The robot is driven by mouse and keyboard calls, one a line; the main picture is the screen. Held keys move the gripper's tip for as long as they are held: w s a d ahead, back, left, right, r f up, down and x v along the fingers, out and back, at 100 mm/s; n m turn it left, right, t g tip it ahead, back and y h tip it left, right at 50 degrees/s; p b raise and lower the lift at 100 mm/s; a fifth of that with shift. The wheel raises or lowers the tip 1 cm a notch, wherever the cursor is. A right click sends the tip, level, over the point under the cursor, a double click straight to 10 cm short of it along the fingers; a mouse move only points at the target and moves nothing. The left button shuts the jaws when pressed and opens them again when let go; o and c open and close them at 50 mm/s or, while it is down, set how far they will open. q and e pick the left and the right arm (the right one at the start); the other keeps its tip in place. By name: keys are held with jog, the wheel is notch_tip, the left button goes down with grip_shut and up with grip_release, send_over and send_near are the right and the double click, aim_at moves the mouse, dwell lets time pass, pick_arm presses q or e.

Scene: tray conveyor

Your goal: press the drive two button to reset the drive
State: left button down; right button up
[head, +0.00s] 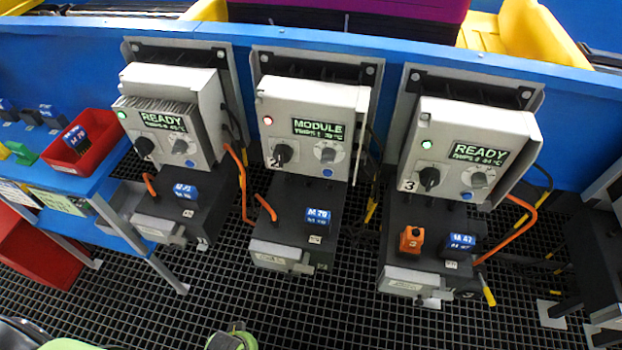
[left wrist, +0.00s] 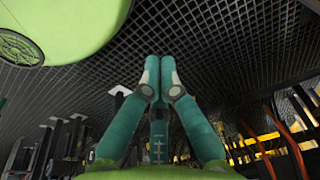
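Drive two (head: 316,110) is the middle of three white drive units on the blue wall in the head view. Its display (head: 318,129) reads MODULE with a smaller line about trips and temperature below. Its small lamp (head: 268,120) looks reddish, unlike the green lamps on both neighbours. A black knob (head: 281,154) and a grey dial (head: 328,152) sit on its face. The blue button (head: 326,172) is under the grey dial, uncovered. My left gripper (left wrist: 160,78) shows in the left wrist view with its fingers together and nothing visible between them. My right gripper is not in view.
Drive one (head: 170,115) and drive three (head: 468,150) read READY. Dark boxes with blue-labelled modules (head: 317,217) and orange cables (head: 267,208) sit below the drives. A blue table (head: 70,180) with a red bin (head: 98,150) stands left. The grated floor (head: 330,310) in front looks clear.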

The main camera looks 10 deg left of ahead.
pick_arm(q)
jog(key=w+a+r+m+t+y, duration=0.1)
jog(key=w+r+m+t, duration=0.25)
jog(key=w+r, duration=0.6)
jog(key=w+a+r+m+t+b, duration=0.15)
jog(key=w+r+t, duration=0.4)
jog(key=r, duration=0.75)
jog(key=w+r+m+t+y, duration=0.1)
jog(key=w+r+m+t, duration=0.25)
jog(key=w+r, duration=0.65)
jog(key=w+d+r+m+t+h, duration=0.25)
jog(key=d+r+m+h, duration=0.35)
jog(key=m, duration=0.4)
jog(key=s+d+f+m+g+h, duration=0.4)
jog(key=d+f+m+g+h, duration=0.2)
jog(key=m, duration=0.6)
jog(key=d+f+h, duration=0.1)
jog(key=d+h, duration=0.1)
jog(key=d, duration=0.1)
jog(key=shift+m, duration=0.35)
jog(key=shift+d, duration=0.1)
jog(key=shift+w, duration=0.1)
